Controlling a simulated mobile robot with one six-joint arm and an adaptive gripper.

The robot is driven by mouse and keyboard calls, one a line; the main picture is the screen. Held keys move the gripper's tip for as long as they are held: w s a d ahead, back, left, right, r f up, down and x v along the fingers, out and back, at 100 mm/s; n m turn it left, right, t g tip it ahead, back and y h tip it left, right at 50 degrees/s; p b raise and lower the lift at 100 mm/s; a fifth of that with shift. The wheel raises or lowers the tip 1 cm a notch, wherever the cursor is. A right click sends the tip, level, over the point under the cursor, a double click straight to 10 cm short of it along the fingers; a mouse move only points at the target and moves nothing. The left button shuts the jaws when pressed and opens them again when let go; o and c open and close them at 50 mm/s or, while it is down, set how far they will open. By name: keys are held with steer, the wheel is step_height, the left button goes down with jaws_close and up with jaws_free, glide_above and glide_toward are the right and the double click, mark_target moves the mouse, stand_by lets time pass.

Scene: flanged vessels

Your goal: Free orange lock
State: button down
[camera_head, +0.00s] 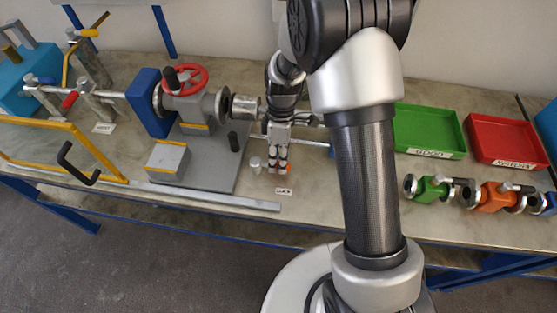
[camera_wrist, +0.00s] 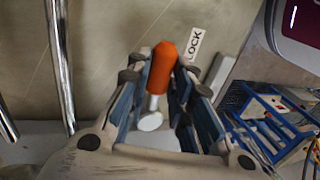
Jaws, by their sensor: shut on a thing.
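The orange lock shows in the wrist view as an orange grip (camera_wrist: 163,68) on a pale metal stem with a round end. A white LOCK label (camera_wrist: 193,44) lies on the bench beside it. My gripper (camera_head: 278,168) points down at the bench in the head view and is shut on the orange lock. Its two fingers flank the orange grip in the wrist view. Only a small bit of orange shows at the fingertips in the head view; the fingers hide the rest. I cannot tell whether the lock touches the bench.
A grey vessel rig with a red handwheel (camera_head: 186,78) stands left of my gripper. A small pale cylinder (camera_head: 255,163) stands close by. Green (camera_head: 401,146) and red (camera_head: 484,153) trays lie to the right, with green (camera_head: 428,190) and orange (camera_head: 492,196) flanged pieces before them.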

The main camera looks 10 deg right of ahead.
stand_by(0.3)
steer(key=c, duration=1.4)
jaws_free()
steer(key=shift+v, duration=6.05)
